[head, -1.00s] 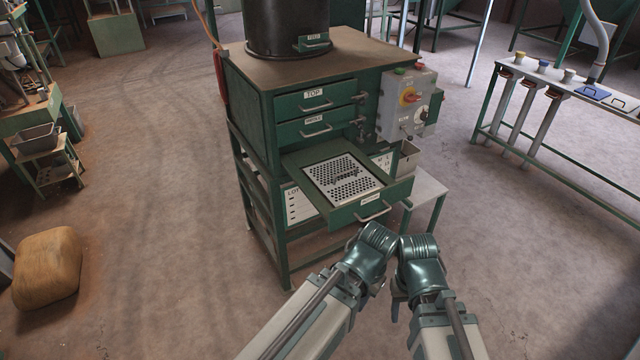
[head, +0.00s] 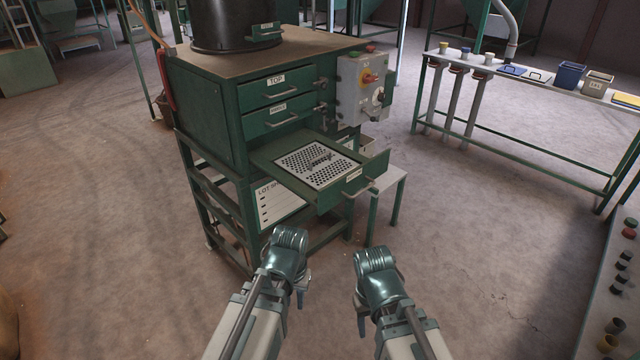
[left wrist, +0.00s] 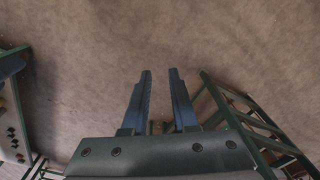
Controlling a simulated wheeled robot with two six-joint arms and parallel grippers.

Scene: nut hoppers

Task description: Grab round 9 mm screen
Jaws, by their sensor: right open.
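A pale square screen (head: 317,164) with rows of dark holes lies in the pulled-out bottom drawer (head: 357,181) of the green sorter. Some dark bits lie on its middle. Its size marking cannot be read, and no round 9 mm label is legible. My left gripper (head: 300,297) hangs in front of the machine, below the drawer and apart from it. In the left wrist view its two fingers (left wrist: 160,100) are parted with only floor between them. My right gripper (head: 361,310) is open to the right of it, also apart from the drawer.
The sorter's TOP drawer (head: 276,88) and the drawer below it (head: 284,119) are shut. A control box (head: 362,88) is on its right side. A bench (head: 540,92) with a blue bin (head: 570,75) stands back right. Floor between is clear.

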